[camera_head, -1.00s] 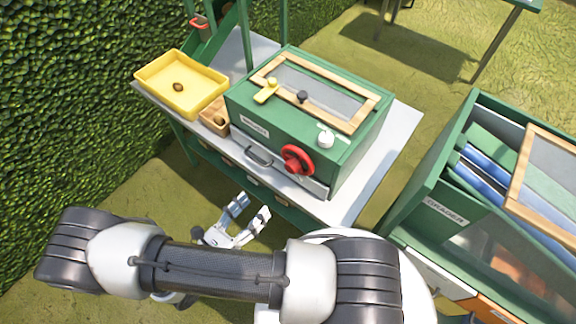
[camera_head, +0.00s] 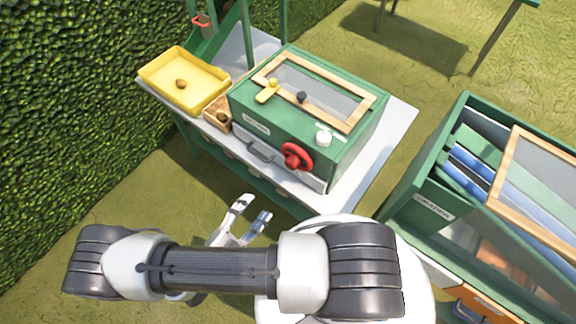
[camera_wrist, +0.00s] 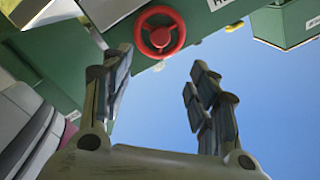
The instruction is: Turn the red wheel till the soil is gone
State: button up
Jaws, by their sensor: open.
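The red wheel (camera_head: 296,157) sits on the front of a green machine box (camera_head: 262,127) with a wood-framed window (camera_head: 327,88) on top. In the wrist view the red wheel (camera_wrist: 160,32) shows ahead of the fingers, near the top of the picture. My gripper (camera_head: 253,208) is open and empty, in front of and below the wheel, apart from it. In the wrist view my gripper (camera_wrist: 160,75) has its two fingers spread, with a gap between them. Whether soil is behind the window cannot be told.
A yellow tray (camera_head: 182,80) holding a small brown object (camera_head: 181,84) and a small wooden box (camera_head: 217,115) stand left of the machine. A white knob (camera_head: 323,138) is above the wheel, a drawer handle (camera_head: 259,152) to its left. A green crate unit (camera_head: 440,185) stands at the right.

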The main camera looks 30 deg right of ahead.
aim_at(289, 167)
jog(key=x, duration=1.7)
jog(key=shift+c, duration=0.4)
jog(key=c, duration=1)
